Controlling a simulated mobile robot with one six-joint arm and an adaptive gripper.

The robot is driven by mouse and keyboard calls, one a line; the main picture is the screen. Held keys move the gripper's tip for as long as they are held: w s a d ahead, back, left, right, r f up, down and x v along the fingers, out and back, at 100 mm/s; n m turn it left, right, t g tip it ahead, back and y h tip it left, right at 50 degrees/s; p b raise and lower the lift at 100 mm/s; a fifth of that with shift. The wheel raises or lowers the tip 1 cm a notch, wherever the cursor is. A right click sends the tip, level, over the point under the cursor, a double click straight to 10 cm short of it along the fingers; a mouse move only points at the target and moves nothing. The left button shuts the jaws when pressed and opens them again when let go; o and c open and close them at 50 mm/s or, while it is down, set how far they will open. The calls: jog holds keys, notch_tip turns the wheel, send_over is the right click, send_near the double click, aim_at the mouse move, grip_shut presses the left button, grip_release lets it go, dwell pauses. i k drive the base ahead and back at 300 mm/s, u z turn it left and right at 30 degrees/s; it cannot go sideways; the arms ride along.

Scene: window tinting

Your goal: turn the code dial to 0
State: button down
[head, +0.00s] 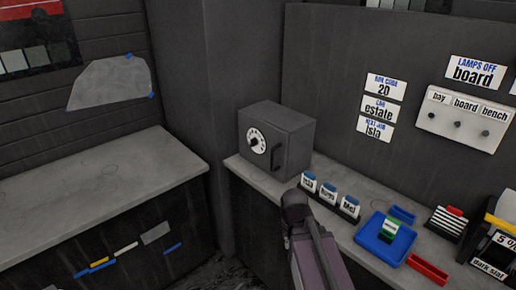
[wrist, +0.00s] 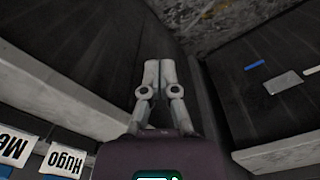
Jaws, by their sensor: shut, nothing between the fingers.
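The code dial (head: 256,141) is a round white-rimmed dial with a dark face and a pale centre, on the front of a dark grey safe box (head: 288,132). The box stands at the counter's far left end, with its door closed and a black handle right of the dial. The dial's marks are too small to read. My gripper (wrist: 152,64) is shut and empty in the wrist view, over the dark gap between the counters. In the head view my arm is in front of the counter, below and right of the box, apart from the dial.
Name cards (head: 327,192) stand right of the box, near my arm. A blue tray (head: 372,244) and a red tray (head: 428,269) lie further right. Wall labels (head: 383,87) include one reading "20". The left counter (head: 90,190) is clear.

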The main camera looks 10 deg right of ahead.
aim_at(254, 142)
jog(key=k, duration=1.35)
jog(key=u, duration=0.3)
jog(key=i, duration=1.85)
jog(key=z, duration=0.3)
